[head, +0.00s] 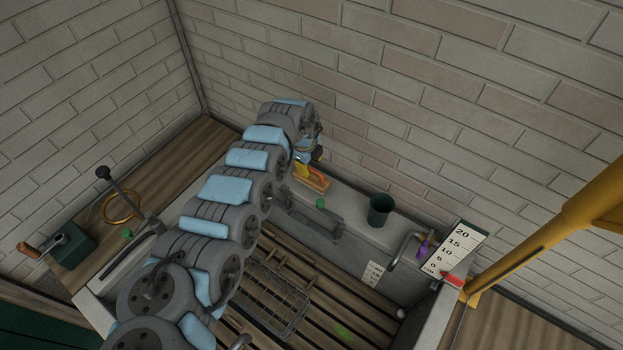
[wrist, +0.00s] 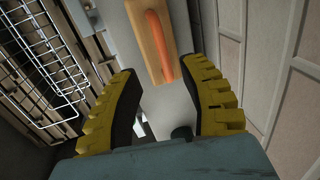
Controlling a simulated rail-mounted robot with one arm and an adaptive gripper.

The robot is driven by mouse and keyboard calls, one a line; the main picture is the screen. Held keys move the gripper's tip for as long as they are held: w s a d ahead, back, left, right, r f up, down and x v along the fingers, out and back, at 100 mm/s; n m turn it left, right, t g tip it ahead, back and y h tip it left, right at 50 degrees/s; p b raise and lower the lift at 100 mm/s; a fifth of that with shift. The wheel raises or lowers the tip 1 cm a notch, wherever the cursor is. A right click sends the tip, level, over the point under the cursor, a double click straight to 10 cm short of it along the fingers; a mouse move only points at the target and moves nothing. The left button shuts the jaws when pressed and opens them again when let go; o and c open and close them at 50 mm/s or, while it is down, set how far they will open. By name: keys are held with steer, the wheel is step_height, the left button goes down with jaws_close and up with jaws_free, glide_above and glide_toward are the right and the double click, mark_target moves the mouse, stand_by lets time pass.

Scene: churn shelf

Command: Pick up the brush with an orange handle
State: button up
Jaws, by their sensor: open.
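The brush has an orange handle on a flat light-wood block. In the wrist view the brush (wrist: 153,38) lies ahead of my gripper at the top centre, its handle pointing down toward the gap between the fingers. My gripper (wrist: 170,90) is open, its yellow ridged fingers apart with nothing between them. In the head view the brush (head: 313,180) lies on the grey ledge by the brick wall, partly hidden behind my arm. My gripper is mostly hidden there behind the end of my arm, close to the brush.
A wire rack (wrist: 50,50) is at the left of the wrist view. In the head view a dark green cup (head: 381,209) stands on the ledge right of the brush. A numbered board (head: 455,250) and a yellow post (head: 550,232) are farther right. The brick wall is close behind the ledge.

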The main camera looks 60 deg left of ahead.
mark_target(312, 170)
steer(key=shift+w+a+f+b, duration=0.1)
steer(key=shift+w+a+f, duration=0.05)
steer(key=shift+f, duration=0.3)
steer(key=shift+w+a+f+b, duration=0.1)
steer(key=shift+w+f, duration=0.05)
steer(key=shift+f, duration=0.35)
steer(key=shift+w+a+f+b, duration=0.1)
steer(key=shift+w+a+f, duration=0.05)
steer(key=shift+f, duration=0.3)
steer(key=shift+w+a+f+b, duration=0.15)
steer(key=shift+f+b, duration=0.25)
steer(key=shift+f, duration=0.65)
jaws_close()
